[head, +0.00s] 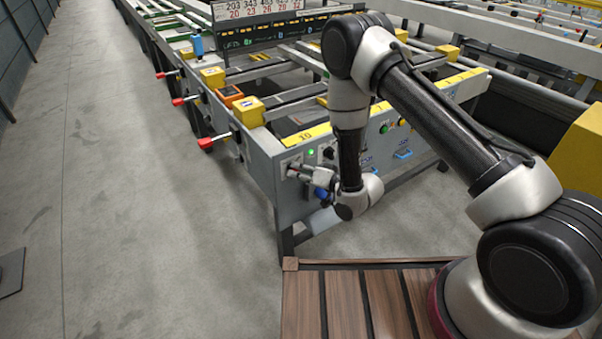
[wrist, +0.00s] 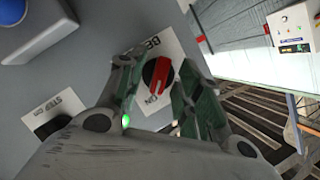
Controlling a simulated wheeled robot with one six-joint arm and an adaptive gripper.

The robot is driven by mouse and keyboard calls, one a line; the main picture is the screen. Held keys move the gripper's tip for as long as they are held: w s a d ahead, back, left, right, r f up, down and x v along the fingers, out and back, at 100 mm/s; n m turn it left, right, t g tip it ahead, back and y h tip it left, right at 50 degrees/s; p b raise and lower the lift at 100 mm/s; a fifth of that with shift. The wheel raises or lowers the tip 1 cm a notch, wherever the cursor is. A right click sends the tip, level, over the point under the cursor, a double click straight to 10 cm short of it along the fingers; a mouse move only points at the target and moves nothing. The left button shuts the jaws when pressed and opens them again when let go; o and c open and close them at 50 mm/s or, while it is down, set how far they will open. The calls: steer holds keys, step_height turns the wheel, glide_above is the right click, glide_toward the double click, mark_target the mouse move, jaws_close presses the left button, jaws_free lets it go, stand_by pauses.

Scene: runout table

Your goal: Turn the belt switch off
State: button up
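The belt switch (wrist: 159,76) is a red knob on a black round base, on a white plate lettered "BE…" and what looks like "ON"; the rest of the lettering is hidden. In the wrist view my gripper (wrist: 156,88) is open, with one finger on each side of the red knob. I cannot tell whether either finger touches it. In the head view my gripper (head: 297,172) is at the left part of the grey end panel (head: 290,205), covering most of the switch there.
A green light (head: 310,152) glows. Red-handled levers (head: 207,143) stick out along the table's left side.

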jaws_close()
steer(key=shift+n, duration=0.3)
steer(key=shift+s+a+n+t+h, duration=0.15)
steer(key=shift+n+t+h, duration=0.8)
steer(key=shift+n, duration=1)
steer(key=shift+s+a+n+t+h, duration=0.1)
steer(key=shift+n+t+h, duration=0.4)
steer(key=shift+n+h, duration=1.15)
steer(key=shift+s+a+n+t+h, duration=0.15)
steer(key=shift+n+t+h, duration=0.65)
steer(key=shift+n, duration=1.5)
steer(key=shift+w, duration=0.1)
